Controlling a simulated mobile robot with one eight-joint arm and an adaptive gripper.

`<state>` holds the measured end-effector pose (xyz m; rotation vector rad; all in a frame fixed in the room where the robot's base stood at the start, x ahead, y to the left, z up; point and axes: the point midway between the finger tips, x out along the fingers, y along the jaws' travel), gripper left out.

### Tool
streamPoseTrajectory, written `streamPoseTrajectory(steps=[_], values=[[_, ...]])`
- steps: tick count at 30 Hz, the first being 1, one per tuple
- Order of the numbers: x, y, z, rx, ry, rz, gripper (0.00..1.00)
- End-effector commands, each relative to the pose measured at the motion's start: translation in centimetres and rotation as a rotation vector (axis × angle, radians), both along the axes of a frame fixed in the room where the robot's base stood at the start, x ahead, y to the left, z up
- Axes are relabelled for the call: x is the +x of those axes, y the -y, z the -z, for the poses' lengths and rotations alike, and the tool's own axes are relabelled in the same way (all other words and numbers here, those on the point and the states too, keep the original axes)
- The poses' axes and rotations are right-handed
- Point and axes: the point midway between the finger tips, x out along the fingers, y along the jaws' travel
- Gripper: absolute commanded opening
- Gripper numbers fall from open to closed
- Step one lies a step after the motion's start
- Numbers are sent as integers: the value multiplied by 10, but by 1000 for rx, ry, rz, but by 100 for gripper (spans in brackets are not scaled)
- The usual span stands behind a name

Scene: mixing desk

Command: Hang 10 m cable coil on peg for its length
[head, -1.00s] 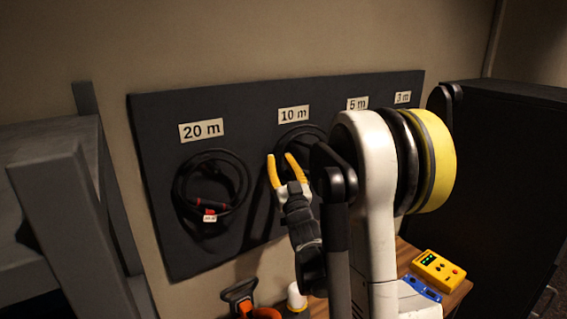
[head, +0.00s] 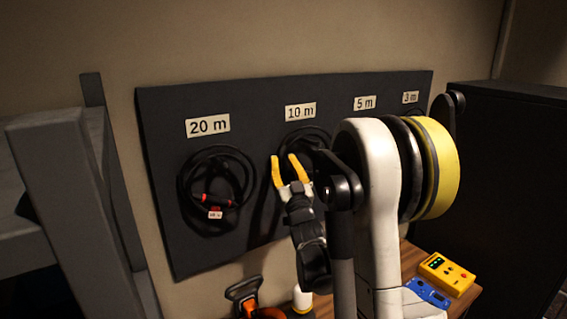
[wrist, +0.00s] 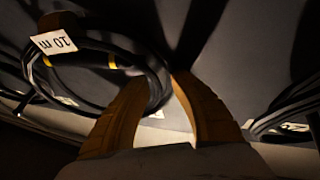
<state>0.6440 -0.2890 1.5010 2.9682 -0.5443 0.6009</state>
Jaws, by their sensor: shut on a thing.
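The black 10 m cable coil (wrist: 100,98) has yellow bands and a white tag (wrist: 53,42) reading 10 m upside down in the wrist view. In the head view its dark loop (head: 306,129) shows against the board just below the 10 m label (head: 300,111), partly hidden by my arm. My gripper (head: 284,157) has yellow fingers and is at the lower left of this loop. In the wrist view my gripper (wrist: 163,77) is shut on the edge of the coil. The 10 m peg is not clearly visible, so I cannot tell whether the coil rests on it.
The dark board (head: 165,170) also has 20 m (head: 207,125), 5 m (head: 364,103) and 3 m (head: 410,97) labels. A coil with red bands (head: 217,193) hangs under 20 m. A yellow device (head: 446,274) lies on the desk below. A black cabinet (head: 510,180) stands at right.

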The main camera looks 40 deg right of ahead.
Motion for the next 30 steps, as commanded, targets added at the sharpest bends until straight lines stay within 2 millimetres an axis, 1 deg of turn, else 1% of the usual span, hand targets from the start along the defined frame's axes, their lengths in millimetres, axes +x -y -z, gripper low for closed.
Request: streamPoseTrajectory(steps=[7,8,9,10,26,27,28,29,30], values=[[1,0,0,-1,0,-1,0],[1,0,0,-1,0,-1,34],[1,0,0,-1,0,-1,46],[1,0,0,-1,0,-1,50],[1,-1,0,-1,1,-3,50],[1,-1,0,0,-1,-3,56],[1,-1,0,0,-1,-3,64],[1,-2,0,0,-1,-3,69],[1,-2,0,-1,-1,-3,77]])
